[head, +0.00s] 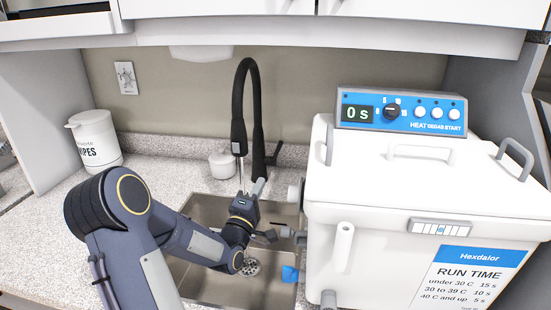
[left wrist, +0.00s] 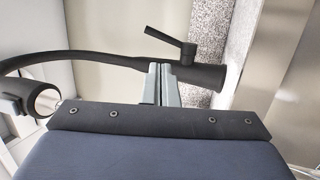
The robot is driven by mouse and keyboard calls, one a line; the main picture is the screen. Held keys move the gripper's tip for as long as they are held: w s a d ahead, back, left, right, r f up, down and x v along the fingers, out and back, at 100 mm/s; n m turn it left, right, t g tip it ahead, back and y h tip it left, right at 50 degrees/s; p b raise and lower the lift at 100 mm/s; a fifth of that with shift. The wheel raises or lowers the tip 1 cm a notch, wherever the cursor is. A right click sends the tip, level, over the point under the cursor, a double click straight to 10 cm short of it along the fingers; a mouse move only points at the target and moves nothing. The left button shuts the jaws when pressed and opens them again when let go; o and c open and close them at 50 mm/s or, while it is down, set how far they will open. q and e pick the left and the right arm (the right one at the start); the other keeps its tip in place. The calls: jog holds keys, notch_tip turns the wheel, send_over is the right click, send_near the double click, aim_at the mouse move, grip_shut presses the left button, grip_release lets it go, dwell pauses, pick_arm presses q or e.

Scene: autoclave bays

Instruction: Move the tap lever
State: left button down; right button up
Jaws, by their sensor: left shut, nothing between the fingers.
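The black gooseneck tap (head: 243,92) stands behind the sink. Its short black lever (head: 274,152) sticks up to the right of the tap's base. A thin pale line, like water, hangs below the spout. My left gripper (head: 260,186) is over the sink, in front of the tap base and below the lever. In the left wrist view its two grey fingers (left wrist: 161,84) are shut together and empty. There the tap body (left wrist: 203,76) is behind the fingertips and the lever (left wrist: 168,39) is beyond them; contact cannot be told. My right gripper is out of view.
The steel sink (head: 208,288) has a drain and a blue item (head: 290,274) in it. A white machine (head: 400,200) with a blue control panel (head: 401,110) stands close on the right. A wipes tub (head: 95,139) and a small white pot (head: 222,165) stand on the counter.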

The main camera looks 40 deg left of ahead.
aim_at(278, 149)
pick_arm(q)
jog(key=p+x, duration=0.2)
jog(key=x, duration=0.9)
jog(key=shift+w+r, duration=0.1)
jog(key=shift+w, duration=0.05)
jog(key=shift+w+a+r+b, duration=0.15)
jog(key=shift+w+b, duration=0.3)
jog(key=shift+b, duration=0.3)
jog(key=shift+w+r, duration=0.1)
jog(key=shift+r, duration=0.05)
